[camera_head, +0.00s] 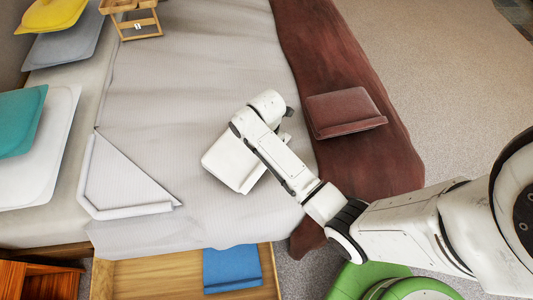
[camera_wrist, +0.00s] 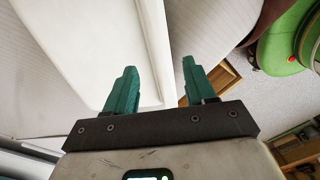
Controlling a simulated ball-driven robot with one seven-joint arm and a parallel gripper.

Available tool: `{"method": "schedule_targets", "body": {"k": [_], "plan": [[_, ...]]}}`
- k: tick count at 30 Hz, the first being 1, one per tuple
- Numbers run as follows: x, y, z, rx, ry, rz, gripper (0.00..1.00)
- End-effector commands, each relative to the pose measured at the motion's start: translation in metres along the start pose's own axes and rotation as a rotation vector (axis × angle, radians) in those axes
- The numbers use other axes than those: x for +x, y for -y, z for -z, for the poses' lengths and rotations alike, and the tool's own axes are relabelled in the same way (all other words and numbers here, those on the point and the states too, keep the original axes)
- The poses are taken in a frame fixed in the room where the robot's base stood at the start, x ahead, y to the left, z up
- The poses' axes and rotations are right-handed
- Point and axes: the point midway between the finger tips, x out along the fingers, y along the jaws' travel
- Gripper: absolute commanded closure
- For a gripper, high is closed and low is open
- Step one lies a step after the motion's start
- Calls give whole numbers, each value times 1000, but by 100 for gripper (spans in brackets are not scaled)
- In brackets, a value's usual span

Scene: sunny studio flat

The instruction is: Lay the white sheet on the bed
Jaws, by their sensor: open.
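The white sheet (camera_head: 232,162) is a folded, flat block lying on the bed (camera_head: 205,75) with its grey cover, partly hidden under my arm in the head view. In the wrist view the sheet (camera_wrist: 85,40) fills the upper left, and its straight folded edge runs down between my fingers. My gripper (camera_wrist: 159,66) is open, with one green finger over the sheet's side and the other just past its edge. Nothing is clamped. In the head view my fingers are hidden behind my wrist. Whether they touch the sheet I cannot tell.
A brown throw (camera_head: 310,60) crosses the bed, with a folded brown cloth (camera_head: 343,110) on it. A drawer (camera_head: 150,278) with a blue folded cloth (camera_head: 232,268) is open below. Pillows (camera_head: 62,45) and a wooden tray stand (camera_head: 132,18) are at the left and top.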

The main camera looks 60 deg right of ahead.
Motion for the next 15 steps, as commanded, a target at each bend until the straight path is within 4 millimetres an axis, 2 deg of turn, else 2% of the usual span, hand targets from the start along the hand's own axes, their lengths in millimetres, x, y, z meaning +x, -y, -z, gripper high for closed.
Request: {"method": "schedule_targets", "body": {"k": [1, 6, 10, 15], "plan": [[-12, -1, 0, -1, 1, -3, 45], [-40, -1, 0, -1, 1, -3, 45], [-53, -1, 0, 0, 0, -1, 45], [-58, 0, 0, 2, 0, 0, 45]]}}
